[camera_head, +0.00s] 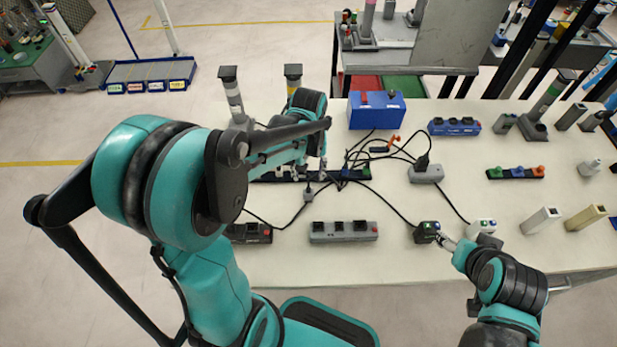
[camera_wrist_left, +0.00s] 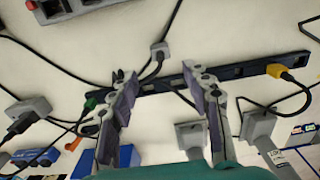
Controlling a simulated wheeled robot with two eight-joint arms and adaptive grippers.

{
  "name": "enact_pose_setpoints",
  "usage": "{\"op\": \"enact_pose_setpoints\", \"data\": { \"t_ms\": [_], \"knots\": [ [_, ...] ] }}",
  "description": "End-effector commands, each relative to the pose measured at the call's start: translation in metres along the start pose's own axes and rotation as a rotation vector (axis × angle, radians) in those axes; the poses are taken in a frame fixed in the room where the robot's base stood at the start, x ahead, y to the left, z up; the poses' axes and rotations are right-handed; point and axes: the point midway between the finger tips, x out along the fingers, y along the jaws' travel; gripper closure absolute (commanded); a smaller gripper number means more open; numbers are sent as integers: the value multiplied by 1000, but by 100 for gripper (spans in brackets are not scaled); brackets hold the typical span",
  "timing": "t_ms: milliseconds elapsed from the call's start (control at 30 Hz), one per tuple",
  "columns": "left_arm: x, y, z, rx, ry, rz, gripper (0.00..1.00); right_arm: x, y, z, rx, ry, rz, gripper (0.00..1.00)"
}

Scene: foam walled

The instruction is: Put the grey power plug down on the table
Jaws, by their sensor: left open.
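The grey power plug (camera_head: 308,193) lies on the white table (camera_head: 400,271), just in front of a long black power strip (camera_wrist_left: 235,72). In the left wrist view the plug (camera_wrist_left: 159,50) shows just beyond my fingertips, with a black cable from it. My left gripper (camera_head: 310,172) is open above the strip, its fingers apart with nothing between them; it also shows in the left wrist view (camera_wrist_left: 154,74). My right gripper (camera_head: 445,240) is beside a small black block (camera_head: 427,232); its jaws are too small to read.
Tangled black cables (camera_head: 375,157) lie around the strip. A grey strip (camera_head: 344,232) is nearer the front edge, and a grey socket box (camera_head: 426,173) with a black plug is to the right. A blue box (camera_head: 377,110) stands behind. The front table edge is mostly clear.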

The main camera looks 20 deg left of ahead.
Motion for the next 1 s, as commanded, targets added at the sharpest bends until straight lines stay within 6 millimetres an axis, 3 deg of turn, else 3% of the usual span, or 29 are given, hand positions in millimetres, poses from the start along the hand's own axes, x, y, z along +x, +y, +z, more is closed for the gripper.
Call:
{"op": "enact_pose_setpoints", "data": {
  "t_ms": [267, 400, 600, 800, 1000],
  "knots": [
    [-32, 0, 16, 60, 78, 28, 52, -2, 0, -2, 0, 0, 0, 33],
    [-61, -1, 41, 161, 210, 68, 52, -2, 0, -2, 0, 0, 0, 33],
    [-88, -4, 77, 310, 419, 114, 52, -2, 0, -2, 0, 0, 0, 33],
    [-95, -7, 98, 407, 565, 135, 52, -2, 0, -2, 0, 0, 0, 33],
    [-97, -7, 103, 437, 612, 140, 52, -2, 0, -2, 0, 0, 0, 33]
  ]
}}
